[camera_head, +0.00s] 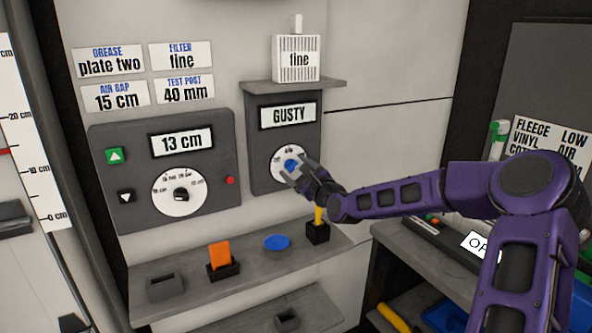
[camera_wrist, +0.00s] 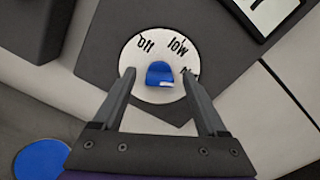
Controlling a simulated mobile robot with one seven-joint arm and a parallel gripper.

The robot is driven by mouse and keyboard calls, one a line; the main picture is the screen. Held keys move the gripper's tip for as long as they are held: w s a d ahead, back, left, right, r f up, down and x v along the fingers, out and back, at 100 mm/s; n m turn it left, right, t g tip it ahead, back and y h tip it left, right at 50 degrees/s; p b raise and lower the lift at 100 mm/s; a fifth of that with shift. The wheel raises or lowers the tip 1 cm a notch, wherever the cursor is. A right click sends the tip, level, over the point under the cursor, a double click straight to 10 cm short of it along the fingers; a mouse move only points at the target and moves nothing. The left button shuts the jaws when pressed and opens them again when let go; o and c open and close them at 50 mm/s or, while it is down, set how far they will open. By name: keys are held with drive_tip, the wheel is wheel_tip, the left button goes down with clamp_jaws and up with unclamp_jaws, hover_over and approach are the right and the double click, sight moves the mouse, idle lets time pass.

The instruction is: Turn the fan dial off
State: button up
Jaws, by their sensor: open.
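The fan dial is a blue knob (camera_wrist: 160,74) on a white round face (camera_wrist: 143,58) marked "off", "low" and a third label partly hidden by my right finger. In the head view the dial (camera_head: 290,164) sits on a dark grey panel (camera_head: 257,150) below a display reading "GUSTY". My gripper (camera_wrist: 158,72) is open, with one finger on each side of the knob and gaps visible between. In the head view my gripper (camera_head: 299,175) is at the dial and covers part of its face. I cannot tell which label the knob points to.
Left is a panel (camera_head: 218,130) reading "13 cm" with its own dial (camera_head: 181,195). A white box (camera_head: 296,58) marked "fine" stands on the shelf above. Below, a ledge (camera_head: 190,264) holds an orange piece (camera_head: 219,254), a blue disc (camera_head: 277,242) and a yellow-handled tool (camera_head: 318,215).

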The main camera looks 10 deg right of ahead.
clamp_jaws()
drive_tip(key=shift+n, duration=0.4)
drive_tip(key=n+b, duration=0.1)
drive_tip(key=n, duration=0.3)
drive_tip(key=shift+a+f+n+b, duration=0.1)
drive_tip(key=shift+f+n+b, duration=0.05)
drive_tip(key=shift+n+b, duration=0.25)
drive_tip(key=n+b, duration=0.2)
drive_tip(key=n, duration=0.4)
drive_tip(key=shift+f, duration=0.15)
drive_tip(key=n+b, duration=0.2)
drive_tip(key=n, duration=0.4)
drive_tip(key=shift+f+n, duration=0.1)
drive_tip(key=shift+n, duration=0.3)
drive_tip(key=n, duration=0.5)
drive_tip(key=shift+n, duration=0.4)
